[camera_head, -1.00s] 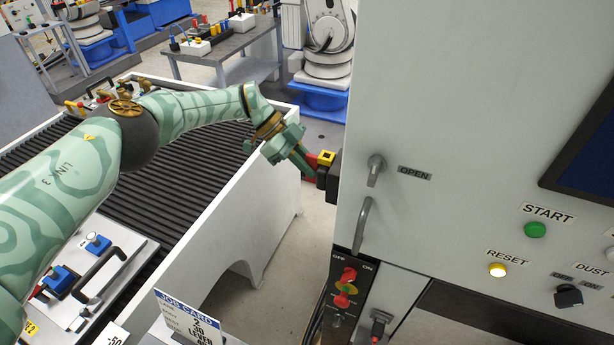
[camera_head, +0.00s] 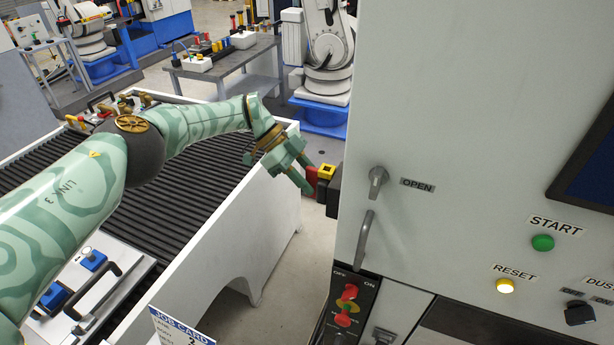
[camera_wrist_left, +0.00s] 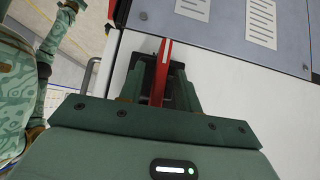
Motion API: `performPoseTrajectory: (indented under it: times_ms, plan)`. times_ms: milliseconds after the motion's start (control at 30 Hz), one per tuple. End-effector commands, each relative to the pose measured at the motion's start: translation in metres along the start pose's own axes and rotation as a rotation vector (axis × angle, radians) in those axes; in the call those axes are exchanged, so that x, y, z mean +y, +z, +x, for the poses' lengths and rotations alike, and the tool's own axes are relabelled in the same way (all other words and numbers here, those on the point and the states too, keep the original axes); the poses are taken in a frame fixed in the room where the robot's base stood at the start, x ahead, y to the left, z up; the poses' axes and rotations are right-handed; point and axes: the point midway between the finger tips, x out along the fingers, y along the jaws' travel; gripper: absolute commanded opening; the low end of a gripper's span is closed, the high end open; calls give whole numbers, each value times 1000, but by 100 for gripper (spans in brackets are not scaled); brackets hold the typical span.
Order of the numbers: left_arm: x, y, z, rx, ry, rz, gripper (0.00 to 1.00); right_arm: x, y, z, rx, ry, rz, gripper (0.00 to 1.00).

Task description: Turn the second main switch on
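A side-mounted switch with a red lever (camera_head: 312,177), a yellow block (camera_head: 326,172) and a black box (camera_head: 333,196) sticks out from the left side of the grey cabinet. My left gripper (camera_head: 303,178) is at the red lever. In the left wrist view the red lever (camera_wrist_left: 161,72) stands between the two fingers (camera_wrist_left: 160,88), with gaps seeming to show beside it, so the gripper looks open around it. A second red rotary handle (camera_head: 347,305), on a black OFF/ON panel, is on the cabinet front. My right gripper is not in view.
The cabinet front carries an OPEN handle (camera_head: 377,182), a vertical pull handle (camera_head: 365,238), a green START button (camera_head: 542,243) and a lit RESET button (camera_head: 505,286). A white-sided conveyor (camera_head: 225,235) runs below my left arm. A job card (camera_head: 180,328) stands at the bottom.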

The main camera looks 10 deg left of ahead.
Motion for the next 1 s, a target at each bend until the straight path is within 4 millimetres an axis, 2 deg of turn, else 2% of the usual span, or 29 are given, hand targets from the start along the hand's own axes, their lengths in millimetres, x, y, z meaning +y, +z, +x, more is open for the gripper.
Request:
performPoseTrajectory:
  times_ms: [167, 500, 600, 800, 1000]
  plan:
    - [-1, 2, -13, -1, -4, 0, 34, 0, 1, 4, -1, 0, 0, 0]
    - [-1, 3, -87, -1, -4, -1, 34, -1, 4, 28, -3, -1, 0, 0]
    - [-2, 3, -103, -3, -2, -1, 34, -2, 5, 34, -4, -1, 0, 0]
    - [-1, 1, -119, -1, 0, -1, 34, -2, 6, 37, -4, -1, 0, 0]
    - [-1, 0, -120, 0, 1, -1, 34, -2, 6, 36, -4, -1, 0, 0]
